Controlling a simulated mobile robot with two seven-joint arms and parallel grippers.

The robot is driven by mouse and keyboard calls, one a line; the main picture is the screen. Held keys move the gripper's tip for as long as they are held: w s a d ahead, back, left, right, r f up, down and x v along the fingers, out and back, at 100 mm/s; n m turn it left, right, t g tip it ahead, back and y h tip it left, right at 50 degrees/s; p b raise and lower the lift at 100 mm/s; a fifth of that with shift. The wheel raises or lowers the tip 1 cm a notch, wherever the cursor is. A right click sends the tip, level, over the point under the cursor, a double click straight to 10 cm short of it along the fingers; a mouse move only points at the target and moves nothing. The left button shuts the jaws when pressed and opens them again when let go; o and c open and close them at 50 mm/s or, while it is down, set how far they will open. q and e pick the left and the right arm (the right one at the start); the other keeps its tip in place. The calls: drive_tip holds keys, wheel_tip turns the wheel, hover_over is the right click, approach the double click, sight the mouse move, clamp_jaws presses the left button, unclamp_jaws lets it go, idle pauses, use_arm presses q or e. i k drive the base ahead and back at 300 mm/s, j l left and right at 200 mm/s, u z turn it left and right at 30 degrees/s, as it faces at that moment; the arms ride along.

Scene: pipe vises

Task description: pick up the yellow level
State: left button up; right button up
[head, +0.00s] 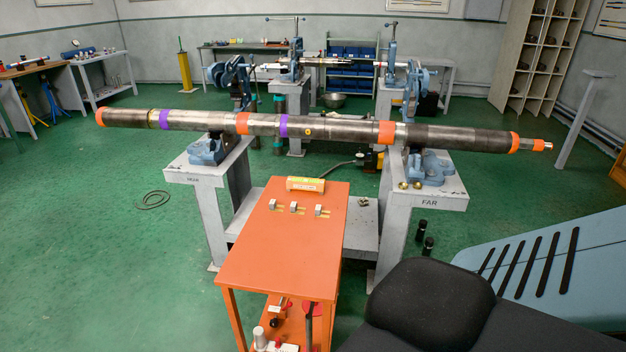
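The yellow level (305,184) appears to be the small yellow block with orange-red markings at the back of the orange cart top (262,240). It lies flat, its long side running left to right, apart from the pipe behind it. Neither of my grippers shows in the head view, so where they are relative to the level is hidden.
Three small metal pieces (294,207) lie in a row on the cart, in front of the level. A long pipe (345,131) with orange and purple bands rests across two grey stands (430,192) behind the cart. The cart's front top is clear.

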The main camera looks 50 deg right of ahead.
sight(307, 184)
drive_tip(key=i+l, duration=0.1)
drive_tip(key=l, duration=0.55)
drive_tip(key=i+l, duration=0.1)
drive_tip(key=l, duration=0.55)
drive_tip(key=i+l, duration=0.1)
drive_tip(key=l, duration=1.25)
drive_tip(key=i+l, duration=0.15)
drive_tip(key=l, duration=0.5)
drive_tip(key=i+l, duration=0.1)
drive_tip(key=l, duration=0.55)
drive_tip(key=i+l, duration=0.1)
drive_tip(key=l, duration=0.6)
